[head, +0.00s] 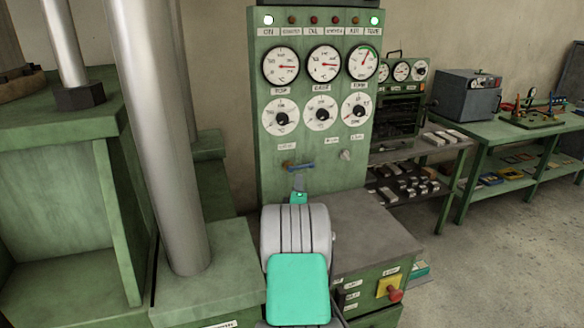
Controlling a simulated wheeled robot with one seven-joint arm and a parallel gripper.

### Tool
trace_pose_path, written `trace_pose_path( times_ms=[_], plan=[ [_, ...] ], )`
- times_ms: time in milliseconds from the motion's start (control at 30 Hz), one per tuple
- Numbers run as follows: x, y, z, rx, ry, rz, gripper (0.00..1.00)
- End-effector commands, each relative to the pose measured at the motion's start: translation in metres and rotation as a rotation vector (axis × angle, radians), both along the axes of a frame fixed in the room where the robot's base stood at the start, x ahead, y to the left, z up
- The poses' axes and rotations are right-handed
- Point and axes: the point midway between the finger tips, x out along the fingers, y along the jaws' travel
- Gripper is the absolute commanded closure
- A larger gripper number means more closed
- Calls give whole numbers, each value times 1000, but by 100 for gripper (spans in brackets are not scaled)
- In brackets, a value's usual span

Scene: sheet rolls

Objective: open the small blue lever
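The small blue lever (303,167) is on the lower front of the green control panel (270,185). Its blue handle lies nearly level, with a small brassy part at its left end. My arm reaches up from the bottom middle of the head view. My gripper (298,180) is small in this view and sits just below the blue lever, overlapping it closely in the picture. I cannot tell whether it touches the lever. The fingers are too small and too much in line with the arm to show whether they are open or shut.
Dials (323,64) and indicator lamps fill the panel above. A pale knob (345,155) is right of the lever. A grey-topped cabinet (365,235) with a red knob (396,295) stands below right. Green machinery with metal columns (165,130) blocks the left. Open floor lies right.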

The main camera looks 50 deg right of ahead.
Motion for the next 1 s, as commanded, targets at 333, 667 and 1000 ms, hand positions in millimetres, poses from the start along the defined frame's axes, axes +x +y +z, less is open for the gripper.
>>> trace_pose_path(
  times_ms=[333, 667, 1000],
  plan=[
    [5, -50, 8, -108, 12, -42, 66],
    [27, -80, 13, -105, 11, -41, 66],
    [27, -81, 13, -105, 12, -41, 78]
  ],
)
